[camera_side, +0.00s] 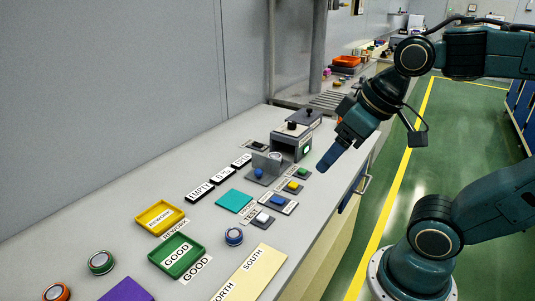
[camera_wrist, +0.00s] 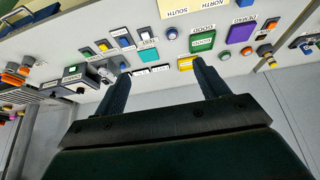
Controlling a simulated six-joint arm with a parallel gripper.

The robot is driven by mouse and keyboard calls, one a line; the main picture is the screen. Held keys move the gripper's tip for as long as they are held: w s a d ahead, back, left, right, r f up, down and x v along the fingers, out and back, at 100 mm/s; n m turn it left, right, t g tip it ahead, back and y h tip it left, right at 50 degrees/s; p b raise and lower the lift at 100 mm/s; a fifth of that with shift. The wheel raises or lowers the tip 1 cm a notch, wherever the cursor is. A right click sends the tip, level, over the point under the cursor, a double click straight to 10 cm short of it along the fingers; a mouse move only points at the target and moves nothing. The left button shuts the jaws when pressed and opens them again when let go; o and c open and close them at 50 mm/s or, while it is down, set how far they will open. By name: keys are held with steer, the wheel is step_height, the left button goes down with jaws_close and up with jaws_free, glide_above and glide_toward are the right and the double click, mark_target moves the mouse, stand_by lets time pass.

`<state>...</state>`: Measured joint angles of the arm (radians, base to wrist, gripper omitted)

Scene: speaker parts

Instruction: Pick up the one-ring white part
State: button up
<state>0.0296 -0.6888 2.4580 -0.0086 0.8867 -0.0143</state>
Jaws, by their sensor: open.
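I cannot make out a one-ring white part for certain in either view. A round pale part (camera_side: 275,156) sits at the grey fixture near the tester box in the side view; its rings are too small to count. Other round parts on the table are a blue-ringed one (camera_side: 234,236), a green-ringed one (camera_side: 101,262) and an orange-ringed one (camera_side: 56,293). My gripper (camera_side: 326,164) hangs above the table's right edge, right of the tester box. In the wrist view my gripper (camera_wrist: 161,68) has its two fingers wide apart with nothing between them.
A yellow REWORK tray (camera_side: 145,225), a green GOOD tray (camera_side: 153,259) and a teal pad (camera_side: 234,192) lie on the table. The grey tester box (camera_side: 283,143) stands at the far end, with several coloured buttons before it. Bare table lies along the left.

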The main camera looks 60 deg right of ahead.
steer(key=w+d+r, duration=0.2)
steer(key=w+d, duration=0.3)
steer(key=w, duration=0.5)
steer(key=m+g+h, duration=0.1)
steer(key=m, duration=0.2)
glide_above(275, 156)
steer(key=s, duration=0.2)
steer(key=shift+f, duration=13.35)
steer(key=shift+f, duration=0.1)
steer(key=shift+x, duration=2.45)
